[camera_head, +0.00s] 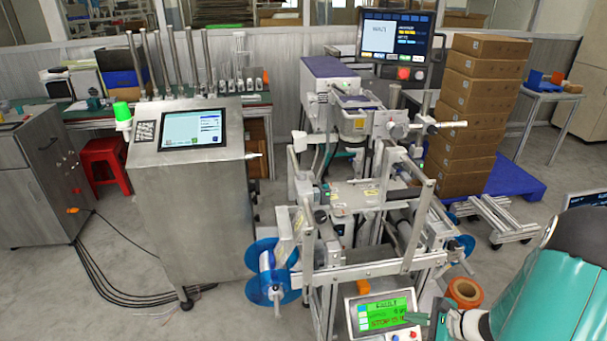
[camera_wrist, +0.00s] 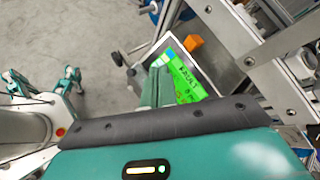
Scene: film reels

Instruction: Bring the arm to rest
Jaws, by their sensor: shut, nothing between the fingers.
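My gripper (camera_head: 418,317) is at the bottom right in the head view, in front of the lower edge of a small panel with a green screen (camera_head: 383,312). In the wrist view my gripper (camera_wrist: 157,84) shows as two narrow green fingers lying side by side, shut and empty. They overlap the green screen (camera_wrist: 186,84) in that view. I cannot tell whether they touch the panel. My teal arm fills the lower right corner of the head view.
The reel machine's metal frame (camera_head: 360,270) stands close to my gripper, with a blue reel (camera_head: 272,275) at its left. An orange roll (camera_head: 464,291) sits near my arm. A steel cabinet (camera_head: 190,200) stands left, stacked cartons (camera_head: 470,115) behind. Floor at lower left is mostly clear.

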